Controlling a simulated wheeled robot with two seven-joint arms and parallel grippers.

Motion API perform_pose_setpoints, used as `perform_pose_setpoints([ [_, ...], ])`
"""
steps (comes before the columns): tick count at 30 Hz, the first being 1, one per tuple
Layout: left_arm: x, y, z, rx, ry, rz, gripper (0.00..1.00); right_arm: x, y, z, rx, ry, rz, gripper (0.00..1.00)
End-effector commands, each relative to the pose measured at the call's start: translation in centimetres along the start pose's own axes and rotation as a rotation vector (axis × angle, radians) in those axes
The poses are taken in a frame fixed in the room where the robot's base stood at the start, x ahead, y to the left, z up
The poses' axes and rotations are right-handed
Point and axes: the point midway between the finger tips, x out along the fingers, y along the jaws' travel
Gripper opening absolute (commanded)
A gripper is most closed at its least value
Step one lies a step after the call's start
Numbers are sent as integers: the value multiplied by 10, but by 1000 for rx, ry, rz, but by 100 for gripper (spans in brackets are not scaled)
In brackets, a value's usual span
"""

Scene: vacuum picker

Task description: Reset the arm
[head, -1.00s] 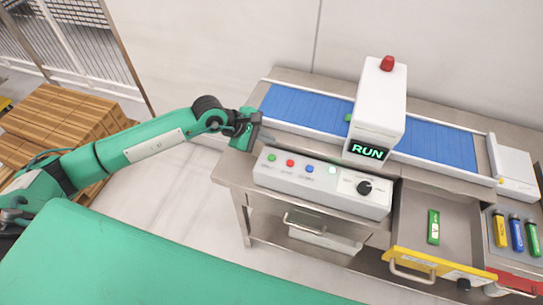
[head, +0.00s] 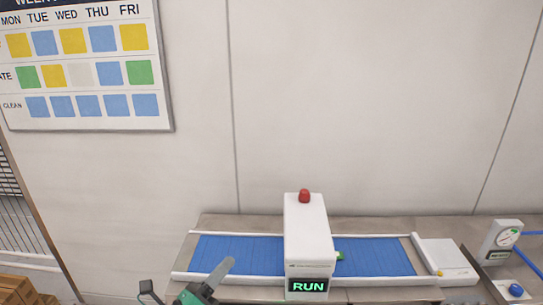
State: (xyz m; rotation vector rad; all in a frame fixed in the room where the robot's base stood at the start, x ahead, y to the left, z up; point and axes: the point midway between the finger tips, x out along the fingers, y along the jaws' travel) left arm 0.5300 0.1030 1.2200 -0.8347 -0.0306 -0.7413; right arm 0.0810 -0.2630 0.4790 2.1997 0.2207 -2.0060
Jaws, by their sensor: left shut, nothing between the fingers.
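My left gripper (head: 226,266) shows at the bottom edge, left of the white machine head, with grey fingers pointing up and right. It is shut and empty, in front of the blue conveyor belt (head: 240,254). Only the green end of my left arm shows; the rest is below the picture. My right gripper is not in view.
A white machine head (head: 306,235) with a red lamp (head: 304,196) and a lit RUN display (head: 308,286) straddles the belt. A small green item (head: 339,256) shows at its right side. A gauge (head: 504,238) stands at right. A weekly chart (head: 85,65) hangs upper left.

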Motion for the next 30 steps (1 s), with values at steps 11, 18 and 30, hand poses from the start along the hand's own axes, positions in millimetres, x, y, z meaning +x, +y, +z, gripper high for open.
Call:
perform_pose_setpoints([
  [11,-128,93,9,-1093,-690,626,0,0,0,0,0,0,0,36],
  [18,-237,108,-61,-1581,-1038,1073,0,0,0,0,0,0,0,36],
  [30,-338,59,-144,-1918,-1340,1597,0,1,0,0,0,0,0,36],
])
